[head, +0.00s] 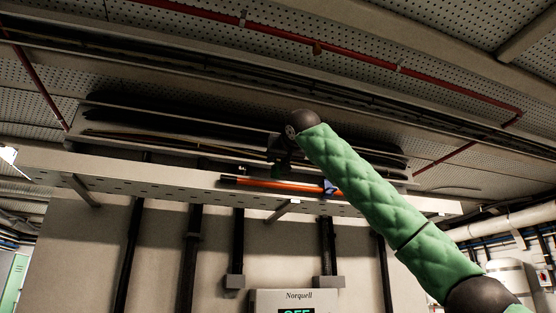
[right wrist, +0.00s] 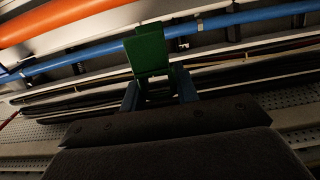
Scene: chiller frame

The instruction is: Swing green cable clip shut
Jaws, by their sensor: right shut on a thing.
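The green cable clip (right wrist: 147,54) shows in the right wrist view as a flat green plate with a darker green part beside it. It stands in front of the blue cable (right wrist: 95,55) and hides part of it. My right gripper (right wrist: 158,90) has its two blue fingers at the clip's lower part and is shut on it. I cannot tell whether the clip's flap is fully against its other half. In the head view my right gripper (head: 279,152) is a small dark shape up at the overhead tray, and the green clip cannot be made out. My left gripper is not in view.
An orange cable (head: 280,185) runs along the perforated tray (head: 130,175), with a blue clip (head: 330,187) on it. Black cables (right wrist: 75,98) run alongside in the wrist view. A Norquell panel (head: 297,297) is on the wall below. Red pipes (head: 210,15) cross the ceiling.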

